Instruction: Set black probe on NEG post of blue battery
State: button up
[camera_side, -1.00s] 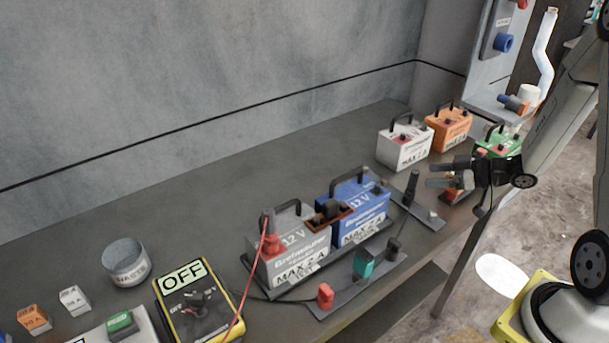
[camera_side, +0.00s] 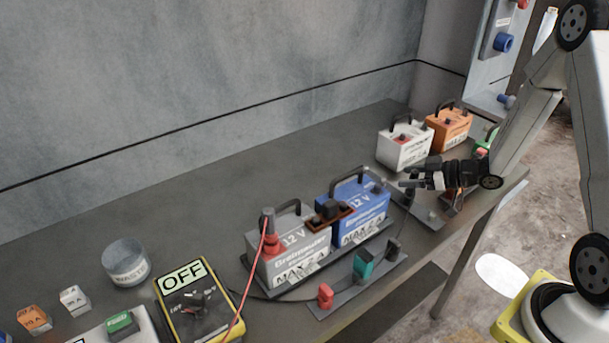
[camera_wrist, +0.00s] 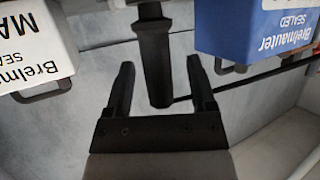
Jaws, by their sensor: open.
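The blue battery (camera_side: 360,208) stands beside a grey battery (camera_side: 290,250) in a black tray; it also shows at the upper right of the wrist view (camera_wrist: 255,30). A small dark post (camera_side: 376,189) is on its right top; I cannot read its polarity. The black probe's handle (camera_wrist: 155,55) stands between the two finger lines in the wrist view. My gripper (camera_wrist: 160,66) is open, its fingers on either side of the handle without visible contact. In the side view my gripper (camera_side: 411,177) hides most of the probe, right of the blue battery.
A red probe (camera_side: 270,240) stands on the grey battery. A dark bridge (camera_side: 328,212) joins the two batteries. A white battery (camera_side: 403,147) and an orange battery (camera_side: 450,128) stand behind my gripper. A yellow meter reading OFF (camera_side: 195,305) lies at left.

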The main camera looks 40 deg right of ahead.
jog(key=shift+w+a+f, duration=0.2)
jog(key=shift+w, duration=0.2)
grip_shut()
